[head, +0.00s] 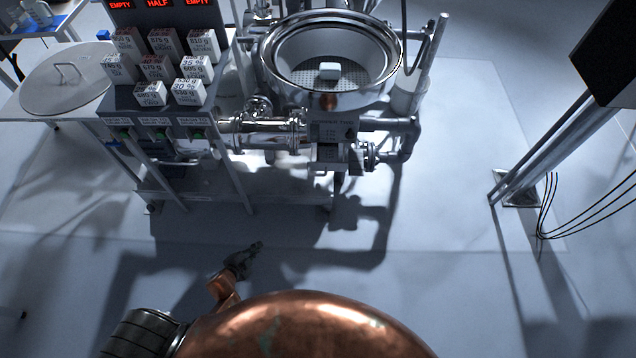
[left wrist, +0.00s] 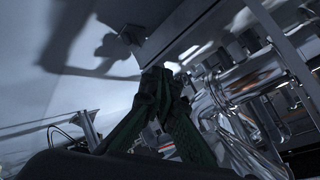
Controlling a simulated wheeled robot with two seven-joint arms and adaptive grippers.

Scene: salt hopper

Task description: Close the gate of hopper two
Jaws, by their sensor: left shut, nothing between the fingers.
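A round steel hopper (head: 388,52) stands at the upper middle of the head view, with a grid and a white block inside. Its label plate (head: 332,131) is too small to read surely, so I cannot confirm it is hopper two. Under the plate is a metal outlet housing (head: 330,156) with a dark piece (head: 338,182) hanging below. I cannot tell the gate's position. My left gripper (head: 256,246) is shut and empty, below and left of the outlet in the picture, apart from it. It also shows in the left wrist view (left wrist: 161,76). My right gripper is not in view.
A steel table (head: 120,100) with several labelled white blocks and red displays stands left of the hopper. Shiny pipes (head: 262,125) run beside the outlet. A post (head: 540,150) with loose black cables stands at right. The floor between is clear.

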